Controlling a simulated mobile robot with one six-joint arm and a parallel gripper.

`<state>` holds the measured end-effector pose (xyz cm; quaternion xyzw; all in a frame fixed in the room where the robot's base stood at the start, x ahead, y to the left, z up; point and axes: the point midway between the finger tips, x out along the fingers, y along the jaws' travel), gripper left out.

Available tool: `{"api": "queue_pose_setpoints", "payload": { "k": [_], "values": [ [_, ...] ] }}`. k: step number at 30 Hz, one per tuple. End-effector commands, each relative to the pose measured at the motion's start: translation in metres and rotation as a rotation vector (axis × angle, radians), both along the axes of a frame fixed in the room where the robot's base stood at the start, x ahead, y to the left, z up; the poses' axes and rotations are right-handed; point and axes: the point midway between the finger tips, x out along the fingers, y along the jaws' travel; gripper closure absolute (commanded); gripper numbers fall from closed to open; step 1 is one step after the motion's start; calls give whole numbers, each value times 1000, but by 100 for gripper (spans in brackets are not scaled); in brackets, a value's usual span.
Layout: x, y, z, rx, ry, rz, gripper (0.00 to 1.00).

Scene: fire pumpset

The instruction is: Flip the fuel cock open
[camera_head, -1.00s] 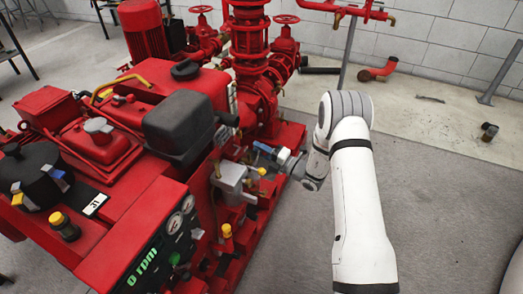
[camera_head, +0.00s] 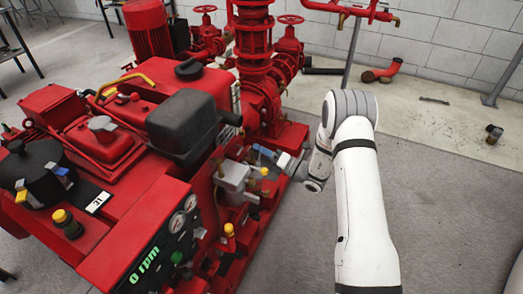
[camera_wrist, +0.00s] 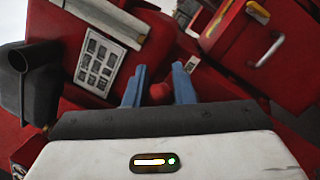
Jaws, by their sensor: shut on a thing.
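In the wrist view, a small red piece (camera_wrist: 160,92) sits between the two blue fingers of my gripper (camera_wrist: 159,74). I take it to be the fuel cock's handle; the fingers are shut on it. Its far end and the cock's body are hidden. In the head view, my gripper (camera_head: 262,152) reaches in from the right against the side of the red pumpset, just above a yellow knob (camera_head: 264,171). The cock itself cannot be made out there.
A grey metal block (camera_head: 234,176) and a black tank (camera_head: 184,122) are close left of the gripper. The gauge panel (camera_head: 165,250) is nearer. Red pipework and valves (camera_head: 262,85) rise behind.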

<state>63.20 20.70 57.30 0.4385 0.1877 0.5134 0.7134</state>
Motion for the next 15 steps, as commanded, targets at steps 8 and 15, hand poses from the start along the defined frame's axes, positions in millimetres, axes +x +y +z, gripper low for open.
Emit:
{"api": "queue_pose_setpoints", "payload": {
  "k": [8, 15],
  "values": [
    [-1, 1, -1, -1, 3, 4, 71],
    [0, 1, -1, -1, 2, 1, 55]
  ]
}}
